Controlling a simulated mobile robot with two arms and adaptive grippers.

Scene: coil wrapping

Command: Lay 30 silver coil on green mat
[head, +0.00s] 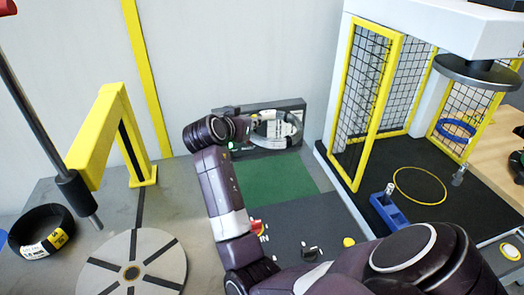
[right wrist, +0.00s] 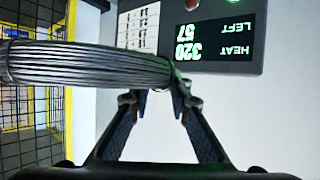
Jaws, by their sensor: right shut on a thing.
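A silver coil (head: 278,128) is in front of the grey panel at the back, above the green mat (head: 265,182). My right gripper (head: 246,122) is shut on the coil's edge, with my arm reaching up from the bottom right. In the right wrist view the coil (right wrist: 90,65) is seen edge-on as a stack of grey strands. It extends left from between the fingertips of my right gripper (right wrist: 165,92). The bare part of the mat that shows is empty. My left gripper is in neither view.
A panel with a display (right wrist: 215,40) stands behind the coil. A yellow-framed cage machine (head: 372,100) stands right, with a yellow ring (head: 420,185) and blue block (head: 390,210). A yellow arch (head: 105,130), round disc (head: 132,268) and black coil (head: 40,230) are left.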

